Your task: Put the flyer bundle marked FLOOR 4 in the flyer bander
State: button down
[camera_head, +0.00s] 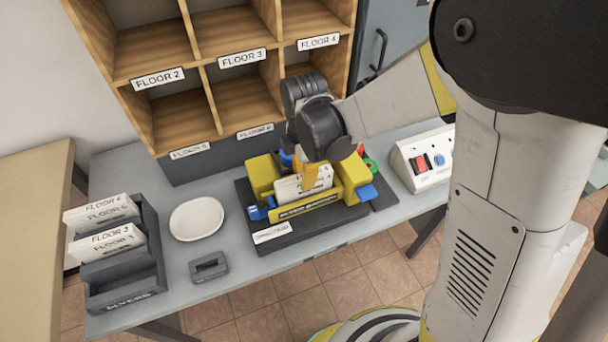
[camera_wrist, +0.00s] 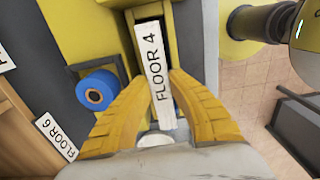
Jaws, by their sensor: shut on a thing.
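The flyer bundle marked FLOOR 4 (camera_wrist: 154,66) is white and stands upright on edge between my yellow fingers. In the head view the bundle (camera_head: 290,188) sits between the yellow walls of the flyer bander (camera_head: 302,210), behind its front wall. My gripper (camera_wrist: 158,84) is shut on the bundle; in the head view my gripper (camera_head: 318,172) comes down from above over the bander. The fingers hide part of the bundle, and whether it touches the bander's floor cannot be seen.
A dark flyer rack (camera_head: 122,286) with several bundles stands at the left of the table. A white dish (camera_head: 197,219) and a small grey holder (camera_head: 208,267) lie between. A control box (camera_head: 424,158) with switches is at the right. Wooden pigeonholes (camera_head: 185,115) rise behind.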

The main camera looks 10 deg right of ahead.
jog(key=shift+f, duration=0.4)
jog(key=c, duration=1.3)
grip_release()
jog(key=shift+r, duration=0.1)
jog(key=shift+r+p, duration=2.55)
jog(key=shift+r, duration=0.95)
